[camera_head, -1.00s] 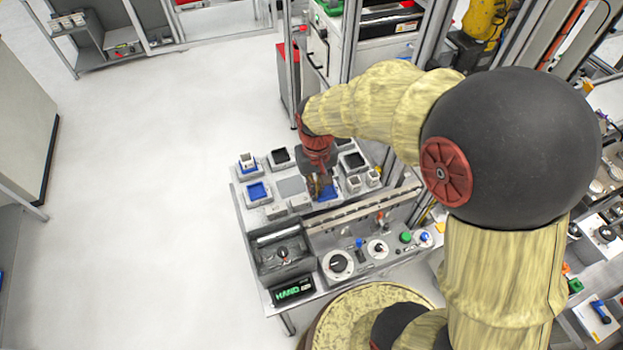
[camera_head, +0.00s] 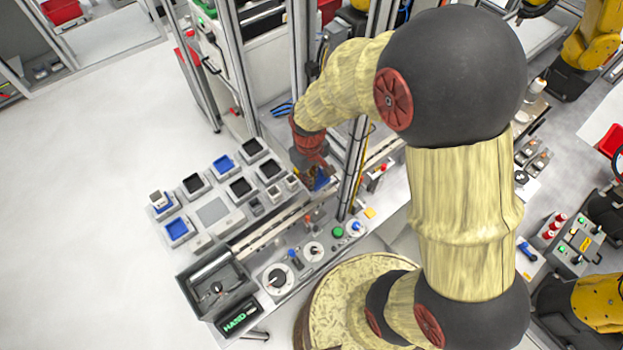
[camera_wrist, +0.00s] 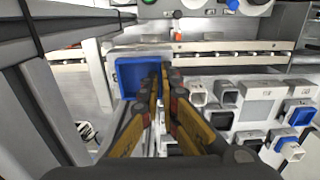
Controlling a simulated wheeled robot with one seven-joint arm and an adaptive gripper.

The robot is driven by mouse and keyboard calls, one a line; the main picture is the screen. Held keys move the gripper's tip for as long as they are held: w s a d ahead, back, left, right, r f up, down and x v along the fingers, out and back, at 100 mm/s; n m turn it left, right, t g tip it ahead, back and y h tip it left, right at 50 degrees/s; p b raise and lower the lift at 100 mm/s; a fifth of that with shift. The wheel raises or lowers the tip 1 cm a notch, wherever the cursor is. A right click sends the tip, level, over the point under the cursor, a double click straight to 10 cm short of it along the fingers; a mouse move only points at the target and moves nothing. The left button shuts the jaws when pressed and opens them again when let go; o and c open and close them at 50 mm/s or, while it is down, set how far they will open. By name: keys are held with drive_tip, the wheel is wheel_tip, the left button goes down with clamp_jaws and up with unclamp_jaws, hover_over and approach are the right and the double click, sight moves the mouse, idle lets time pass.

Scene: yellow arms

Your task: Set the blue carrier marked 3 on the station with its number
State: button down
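My gripper (camera_head: 318,178) hangs low over the far right end of the bench. It is shut on the blue carrier (camera_head: 321,183), mostly hidden by the fingers in the head view. In the wrist view my fingertips (camera_wrist: 165,80) pinch the right side of this blue carrier (camera_wrist: 131,76), an open square tray. I cannot read a number on it, nor tell whether it touches what is beneath. Left of my gripper, several dark square stations (camera_head: 240,188) stand on the bench. No station number is readable.
Other blue-filled squares stand at the left (camera_head: 177,228) and back (camera_head: 223,162). Small grey boxes (camera_head: 275,192) sit near my gripper. A metal upright (camera_head: 352,175) rises close on its right. A rail and a knob panel (camera_head: 295,262) run along the front.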

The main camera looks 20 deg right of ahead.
drive_tip(key=shift+f+b, duration=2.35)
drive_tip(key=shift+f, duration=1)
drive_tip(key=shift+f+b, duration=0.55)
drive_tip(key=shift+f, duration=0.35)
drive_tip(key=c, duration=2)
unclamp_jaws()
drive_tip(key=shift+o, duration=0.2)
drive_tip(key=shift+s, duration=0.1)
drive_tip(key=shift+r, duration=0.15)
drive_tip(key=shift+r+p, duration=2.55)
drive_tip(key=shift+r, duration=0.85)
